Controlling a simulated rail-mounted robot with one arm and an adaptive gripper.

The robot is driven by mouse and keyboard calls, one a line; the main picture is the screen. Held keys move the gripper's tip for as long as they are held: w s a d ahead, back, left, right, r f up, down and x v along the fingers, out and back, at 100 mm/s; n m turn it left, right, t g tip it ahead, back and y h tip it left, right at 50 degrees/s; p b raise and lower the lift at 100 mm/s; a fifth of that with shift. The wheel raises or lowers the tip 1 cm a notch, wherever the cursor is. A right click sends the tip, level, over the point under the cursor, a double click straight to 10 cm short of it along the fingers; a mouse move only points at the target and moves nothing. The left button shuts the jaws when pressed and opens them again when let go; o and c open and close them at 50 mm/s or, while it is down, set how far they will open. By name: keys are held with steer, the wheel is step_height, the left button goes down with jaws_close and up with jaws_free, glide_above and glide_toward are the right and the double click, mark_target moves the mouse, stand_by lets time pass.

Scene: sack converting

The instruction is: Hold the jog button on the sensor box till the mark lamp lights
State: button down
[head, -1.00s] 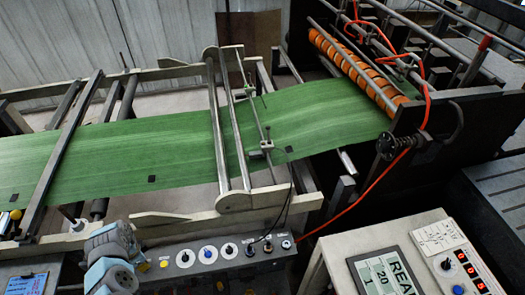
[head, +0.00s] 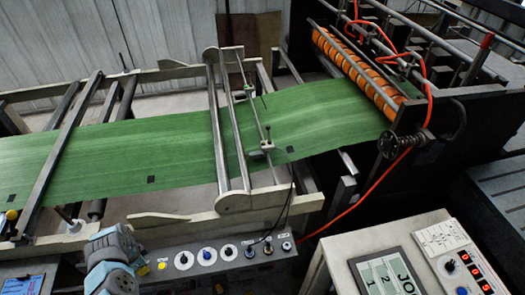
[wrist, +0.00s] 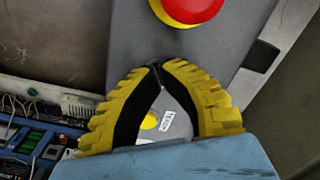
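The grey sensor box (head: 215,258) stands at the lower middle of the head view with a row of knobs and a yellow round part (head: 163,266) near its left end. My gripper is hidden in the head view behind my blue-grey arm. In the wrist view my gripper (wrist: 156,66) is shut, its yellow-and-black fingers meeting at the tips over a grey panel. A yellow round part (wrist: 150,121) and a small white label (wrist: 170,124) show between the fingers. I cannot tell exactly what the tips touch, nor which lamp is the mark lamp.
A red mushroom button (wrist: 188,8) lies just beyond the fingertips. The green web (head: 185,150) with black marks (head: 151,179) runs to orange rollers (head: 360,75). A console screen (head: 385,273) at lower right shows "JO" and is cut off. An orange cable (head: 375,185) hangs nearby.

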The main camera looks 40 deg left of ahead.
step_height(320, 180, up, 5)
steer(key=p, duration=0.4)
steer(key=shift+r, duration=0.1)
stand_by(1.5)
